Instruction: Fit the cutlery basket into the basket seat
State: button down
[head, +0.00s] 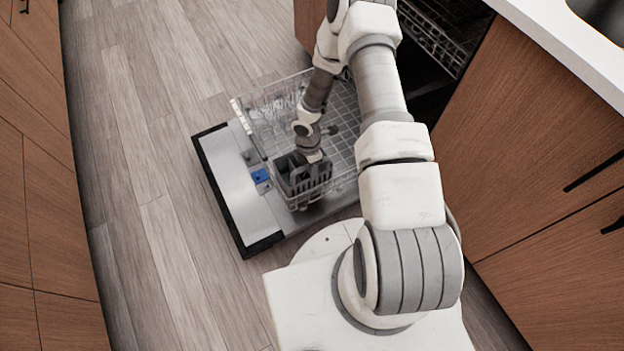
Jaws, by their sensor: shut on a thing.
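The cutlery basket (304,181) is a dark grey, slotted basket with a handle. It is at the front corner of the dishwasher's wire rack (342,105), above the lowered door. My gripper (311,156) comes down from above and is shut on the basket; its fingertips are mostly hidden by my wrist and the basket. The basket seat cannot be made out in this view. I cannot tell whether the basket touches the rack or hangs just above it.
The lowered dishwasher door (234,183) has a dark edge and a blue part (261,176) beside the basket. Clear items (282,110) stand in the rack. Wooden cabinets (540,150) and a white counter (560,45) are on the right. The wood floor (150,180) at left is clear.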

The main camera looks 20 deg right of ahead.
aim_at(313, 183)
notch_tip(313, 183, down, 5)
jog(key=shift+r+b, duration=0.1)
jog(key=shift+b, duration=0.7)
jog(key=c, duration=0.8)
grip_release()
